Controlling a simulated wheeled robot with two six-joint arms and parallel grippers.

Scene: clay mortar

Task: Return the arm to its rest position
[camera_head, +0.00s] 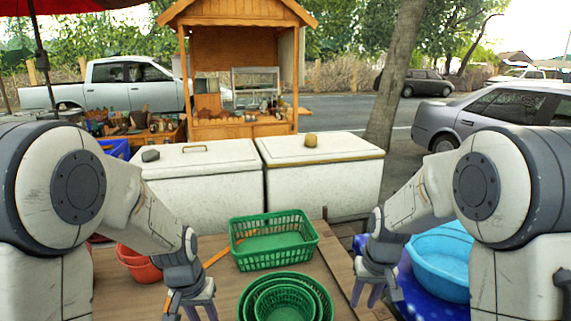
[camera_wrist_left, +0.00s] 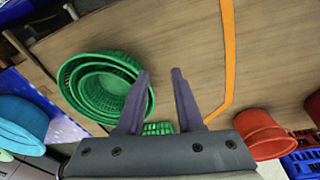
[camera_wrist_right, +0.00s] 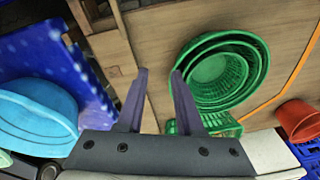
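My left gripper (camera_head: 191,309) hangs over the left part of the wooden table. Its two fingers are apart with nothing between them, as the left wrist view (camera_wrist_left: 162,78) shows. My right gripper (camera_head: 366,299) hangs near the table's right edge. Its fingers are also apart and empty in the right wrist view (camera_wrist_right: 160,78). Both arms are bent, with the grippers pointing down on either side of the green baskets. Neither gripper appears to touch anything.
A rectangular green basket (camera_head: 272,258) and nested round green baskets (camera_head: 325,293) stand on the wooden table (camera_head: 225,275) between my grippers. A red bucket (camera_head: 140,270) is at left. A light-blue basin (camera_head: 440,262) is at right. White chest freezers (camera_head: 320,190) stand behind.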

